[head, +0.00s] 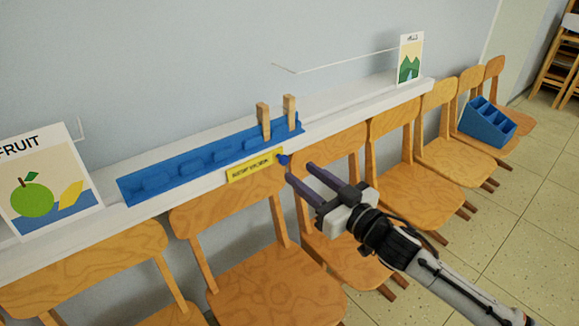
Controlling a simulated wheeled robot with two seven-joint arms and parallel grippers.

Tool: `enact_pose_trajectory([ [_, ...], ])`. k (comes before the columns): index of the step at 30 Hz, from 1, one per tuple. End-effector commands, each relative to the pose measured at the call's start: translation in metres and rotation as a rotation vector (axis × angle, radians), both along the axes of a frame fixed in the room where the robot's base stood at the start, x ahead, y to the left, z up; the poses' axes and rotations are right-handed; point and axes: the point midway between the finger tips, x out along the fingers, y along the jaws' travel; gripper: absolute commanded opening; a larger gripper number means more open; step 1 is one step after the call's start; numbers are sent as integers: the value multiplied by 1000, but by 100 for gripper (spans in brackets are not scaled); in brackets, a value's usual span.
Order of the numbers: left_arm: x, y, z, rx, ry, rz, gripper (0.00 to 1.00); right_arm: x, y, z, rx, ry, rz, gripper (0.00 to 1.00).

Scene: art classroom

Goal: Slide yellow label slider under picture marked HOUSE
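The yellow label slider (255,167) sits on the front edge of the white ledge, below the blue tray, with small dark lettering too small to read. A small blue knob (284,159) is at its right end. My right gripper (299,172) is open, its two dark fingers apart and pointing at the knob from the right. The fingertips look close to the knob; I cannot tell if they touch it. No picture marked HOUSE shows. A FRUIT picture (40,185) stands at the left and a picture that seems to read HILLS (410,62) at the far right. My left gripper is out of view.
The long blue tray (180,179) on the white ledge (345,105) holds two upright wooden pieces (263,121) at its right end. Several wooden chairs (265,280) line the ledge. A blue compartment box (487,122) rests on a chair at the right. Tiled floor is free at the right.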

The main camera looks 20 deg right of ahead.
Motion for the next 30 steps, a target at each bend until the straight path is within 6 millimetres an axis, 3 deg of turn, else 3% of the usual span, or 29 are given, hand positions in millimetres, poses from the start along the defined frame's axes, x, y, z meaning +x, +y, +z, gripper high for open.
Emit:
enact_pose_trajectory([
  [3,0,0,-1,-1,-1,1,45,22,8,1,2,-2,-1,38],
  [9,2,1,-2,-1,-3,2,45,47,17,0,1,0,-1,38],
  [22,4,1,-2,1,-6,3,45,56,21,-1,1,1,0,38],
  [29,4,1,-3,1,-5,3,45,56,21,-1,1,1,-1,1],
  [30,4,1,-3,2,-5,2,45,56,21,-1,1,1,-1,0],
])
